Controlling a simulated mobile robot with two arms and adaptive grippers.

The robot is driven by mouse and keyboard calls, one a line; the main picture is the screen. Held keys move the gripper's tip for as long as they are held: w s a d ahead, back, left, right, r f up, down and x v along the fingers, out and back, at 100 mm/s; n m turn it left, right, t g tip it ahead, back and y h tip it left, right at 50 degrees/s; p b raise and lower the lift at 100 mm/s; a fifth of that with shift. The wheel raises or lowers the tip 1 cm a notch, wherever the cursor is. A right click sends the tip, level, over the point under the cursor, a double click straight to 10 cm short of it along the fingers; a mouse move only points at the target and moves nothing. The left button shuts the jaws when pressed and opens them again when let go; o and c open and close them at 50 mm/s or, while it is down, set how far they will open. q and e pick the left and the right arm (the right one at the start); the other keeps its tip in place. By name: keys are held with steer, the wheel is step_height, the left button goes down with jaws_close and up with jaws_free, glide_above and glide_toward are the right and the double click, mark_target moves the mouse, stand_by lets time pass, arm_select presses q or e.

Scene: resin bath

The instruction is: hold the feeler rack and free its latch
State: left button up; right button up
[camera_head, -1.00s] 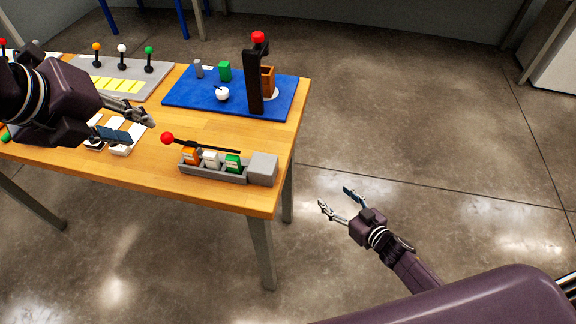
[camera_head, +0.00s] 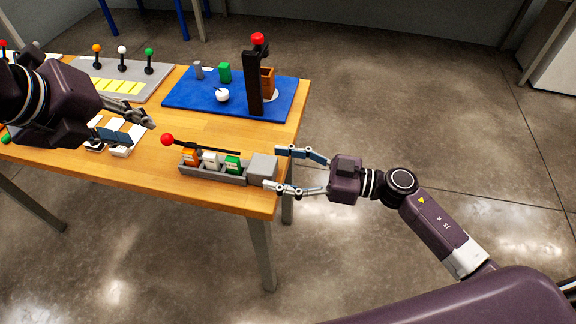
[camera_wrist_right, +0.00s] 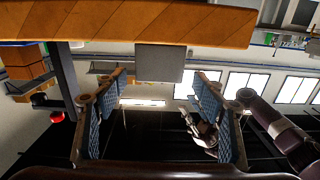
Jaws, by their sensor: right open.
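The feeler rack (camera_head: 213,176) is a grey tray near the table's front right corner, with orange, white and green pieces in it. A black bar with a red ball (camera_head: 167,140) lies along its back side; I take this as the latch. A plain grey block (camera_head: 262,167) forms the rack's right end. My right gripper (camera_head: 277,168) is open, its fingertips either side of that block's right end. In the right wrist view the block (camera_wrist_right: 160,62) shows between the spread fingers (camera_wrist_right: 160,95); contact is unclear. My left gripper (camera_head: 134,125) appears open and empty, left of the red ball.
A blue mat (camera_head: 185,96) at the back right holds a dark upright post (camera_head: 254,85) with a red top and small objects. A grey board (camera_head: 155,94) with coloured knobs stands at the back left. White pieces (camera_head: 122,151) lie under my left gripper. Bare wood lies behind the rack.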

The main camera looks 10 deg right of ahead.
mark_target(254, 162)
steer(key=x, duration=0.6)
steer(key=shift+w+a, duration=0.1)
steer(key=c, duration=1.5)
